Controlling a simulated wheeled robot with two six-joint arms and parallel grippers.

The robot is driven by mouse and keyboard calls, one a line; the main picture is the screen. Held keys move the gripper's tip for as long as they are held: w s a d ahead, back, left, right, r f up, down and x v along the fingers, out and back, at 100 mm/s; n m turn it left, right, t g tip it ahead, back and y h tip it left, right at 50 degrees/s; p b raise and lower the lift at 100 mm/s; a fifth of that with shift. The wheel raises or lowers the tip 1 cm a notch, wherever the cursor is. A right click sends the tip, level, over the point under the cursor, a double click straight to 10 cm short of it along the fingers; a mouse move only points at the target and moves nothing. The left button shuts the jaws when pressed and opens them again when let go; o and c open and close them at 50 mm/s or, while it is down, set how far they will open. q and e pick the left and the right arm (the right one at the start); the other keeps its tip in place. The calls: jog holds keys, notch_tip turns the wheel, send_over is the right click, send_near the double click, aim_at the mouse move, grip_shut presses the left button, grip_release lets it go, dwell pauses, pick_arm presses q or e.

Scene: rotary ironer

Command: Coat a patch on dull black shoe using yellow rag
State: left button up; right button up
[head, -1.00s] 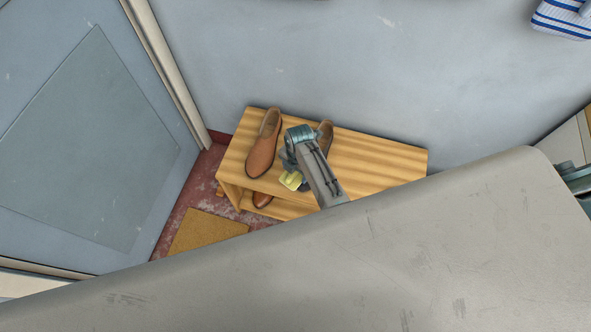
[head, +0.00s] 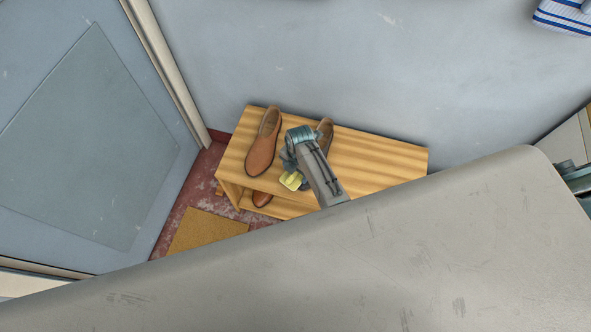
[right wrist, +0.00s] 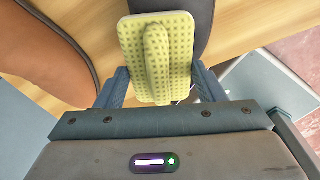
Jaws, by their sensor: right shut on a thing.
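The yellow rag (right wrist: 184,50) is a dimpled pad with a raised ridge. My right gripper (right wrist: 160,88) is shut on it, and its yellow edge shows in the head view (head: 291,181). The dull black shoe (right wrist: 204,12) shows as a dark shape behind the rag in the right wrist view. I cannot tell whether rag and shoe touch. In the head view a shoe with a brown inside (head: 326,127) is mostly hidden behind my right wrist. My left gripper is not in view.
A brown shoe (head: 263,147) stands left on the wooden bench (head: 380,157). Another brown shoe (head: 262,199) is on the shelf below. The bench's right part is clear. A doormat (head: 207,231) lies before it, and a large grey surface (head: 350,260) fills the foreground.

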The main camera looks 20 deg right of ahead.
jog(key=shift+s+d+r+p, duration=0.25)
jog(key=shift+s+d+p, duration=0.5)
jog(key=shift+p, duration=0.3)
jog(key=shift+s+d+f+p, duration=0.15)
jog(key=shift+s+d+p, duration=0.25)
jog(key=shift+d, duration=0.2)
jog(key=shift+s+d+p, duration=0.95)
jog(key=shift+d+p, duration=0.2)
jog(key=shift+p, duration=0.1)
jog(key=shift+d, duration=0.1)
jog(key=shift+w+a+f, duration=0.1)
jog(key=shift+w+a, duration=1.05)
jog(key=shift+a, duration=0.25)
jog(key=shift+w+a, duration=1)
jog(key=shift+a, duration=0.25)
